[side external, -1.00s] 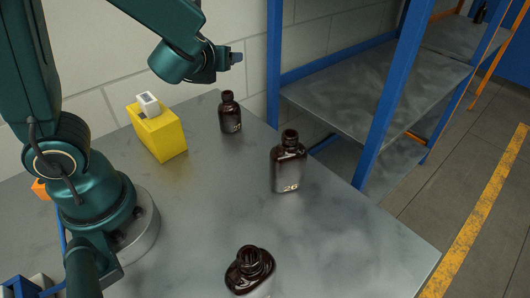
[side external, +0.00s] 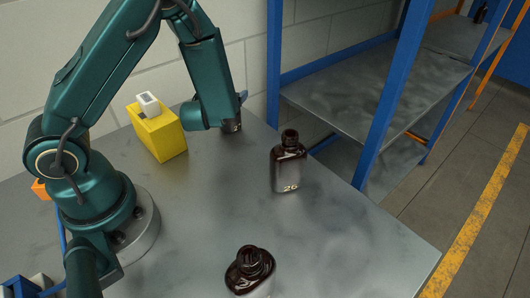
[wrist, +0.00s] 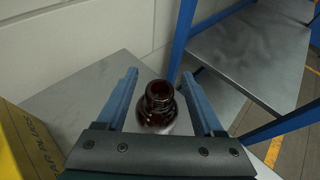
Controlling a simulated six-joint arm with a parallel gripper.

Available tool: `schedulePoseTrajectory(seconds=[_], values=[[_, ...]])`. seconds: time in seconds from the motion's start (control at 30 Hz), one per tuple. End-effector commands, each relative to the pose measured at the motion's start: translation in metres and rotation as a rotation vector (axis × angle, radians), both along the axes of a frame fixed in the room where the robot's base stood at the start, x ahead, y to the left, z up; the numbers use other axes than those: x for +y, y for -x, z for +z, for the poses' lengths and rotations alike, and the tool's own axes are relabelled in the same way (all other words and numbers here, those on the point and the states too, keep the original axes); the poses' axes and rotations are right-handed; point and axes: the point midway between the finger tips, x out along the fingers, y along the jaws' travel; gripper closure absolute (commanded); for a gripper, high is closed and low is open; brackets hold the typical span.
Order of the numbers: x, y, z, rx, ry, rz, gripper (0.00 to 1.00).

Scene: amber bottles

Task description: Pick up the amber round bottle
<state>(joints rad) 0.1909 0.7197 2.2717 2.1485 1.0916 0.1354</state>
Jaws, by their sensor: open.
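The amber round bottle (wrist: 157,110) is dark brown, with an open, uncapped neck. In the wrist view it stands between the two blue fingers of my gripper (wrist: 160,75), seen from above, with its lower part hidden by the gripper body. The fingers are open on either side of it, and I cannot tell whether either touches it. In the side view my arm hides most of the bottle (side external: 236,128), and a blue bit of my gripper (side external: 243,96) shows just above it.
A yellow box (side external: 163,137) with a white top piece stands left of the bottle. A flat amber bottle (side external: 289,170) stands upright to the right, and another dark bottle (side external: 248,268) is at the front. A blue-framed shelf (side external: 375,90) stands beyond the table (side external: 200,220).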

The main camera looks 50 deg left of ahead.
Motion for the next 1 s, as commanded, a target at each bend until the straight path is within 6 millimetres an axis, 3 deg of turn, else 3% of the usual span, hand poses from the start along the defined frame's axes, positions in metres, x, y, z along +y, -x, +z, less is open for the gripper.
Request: schedulePoseTrajectory(seconds=[0.37,0.4,0.57,0.6,1.0], values=[[0.0076,-0.0078,-0.0042,0.000,-0.001,0.000,0.31],[0.0076,-0.0078,-0.0042,0.000,-0.001,0.000,0.35],[0.0075,-0.0077,-0.0040,0.000,-0.001,0.000,0.96],[0.0075,-0.0077,-0.0040,0.000,-0.001,0.000,1.00],[0.0076,-0.0080,-0.0003,-0.003,-0.001,0.000,1.00]])
